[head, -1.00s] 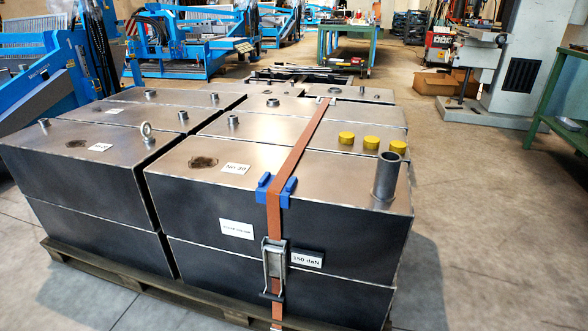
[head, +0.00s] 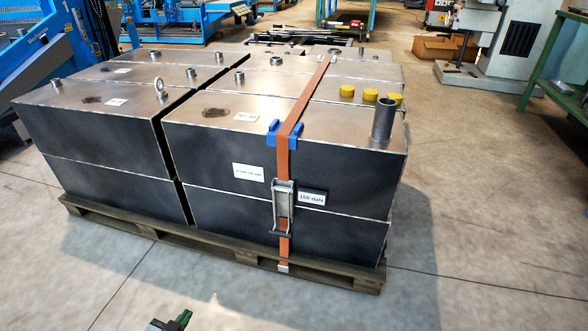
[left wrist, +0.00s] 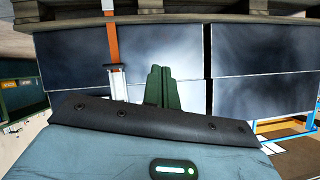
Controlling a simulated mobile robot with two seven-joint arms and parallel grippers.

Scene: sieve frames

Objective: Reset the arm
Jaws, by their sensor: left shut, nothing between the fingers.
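My left gripper (head: 180,319) shows only in part at the bottom edge of the head view, low in front of the pallet. In the left wrist view its two green fingers (left wrist: 158,84) lie side by side, shut with nothing between them. They point at the dark front faces of the steel tanks, apparently without gripping anything. My right gripper is in neither view.
Steel tanks (head: 320,188) stand stacked on a wooden pallet (head: 330,277). An orange strap (head: 300,105) with a metal ratchet (head: 283,205) runs over them. Yellow caps (head: 370,95) lie on top. Floor is clear in front and at right.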

